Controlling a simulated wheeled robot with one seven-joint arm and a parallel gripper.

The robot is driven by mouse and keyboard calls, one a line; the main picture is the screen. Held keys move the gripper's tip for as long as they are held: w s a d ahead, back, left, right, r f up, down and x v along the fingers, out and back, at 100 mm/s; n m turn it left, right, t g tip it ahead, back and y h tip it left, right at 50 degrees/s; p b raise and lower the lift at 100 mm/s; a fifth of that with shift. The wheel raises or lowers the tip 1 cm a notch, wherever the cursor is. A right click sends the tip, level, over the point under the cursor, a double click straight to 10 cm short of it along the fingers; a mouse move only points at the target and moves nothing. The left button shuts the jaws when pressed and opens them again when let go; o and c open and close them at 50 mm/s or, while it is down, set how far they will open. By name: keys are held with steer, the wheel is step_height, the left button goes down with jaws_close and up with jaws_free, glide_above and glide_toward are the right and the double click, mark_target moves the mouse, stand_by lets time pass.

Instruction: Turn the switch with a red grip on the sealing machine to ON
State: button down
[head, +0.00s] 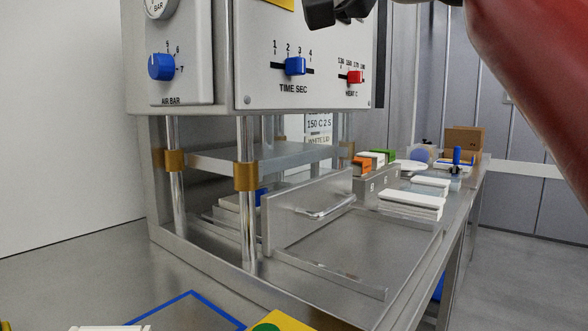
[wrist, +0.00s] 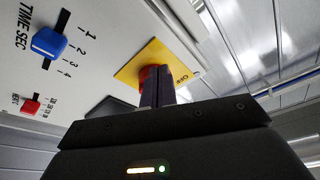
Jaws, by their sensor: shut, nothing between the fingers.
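The sealing machine (head: 228,60) fills the upper middle of the head view. In the wrist view, a yellow plate (wrist: 131,70) on its front panel carries a switch with a red grip (wrist: 147,71), largely hidden behind my fingers. Lettering that looks like "OFF" shows at the plate's right edge; the grip's setting cannot be read. Only a corner of the yellow plate (head: 281,3) shows in the head view. My gripper (wrist: 158,74) is shut and empty, with its fingertips at or just in front of the red grip; contact cannot be told. It also shows at the head view's top edge (head: 322,12).
Below on the panel are a blue TIME SEC slider (head: 295,66), a red HEAT slider (head: 355,77) and a blue AIR BAR knob (head: 161,66). White trays (head: 411,203) and a brown box (head: 463,139) stand along the bench.

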steer(key=v, duration=0.3)
steer(key=r+v, duration=0.1)
steer(key=v, duration=0.1)
steer(key=shift+d, duration=0.6)
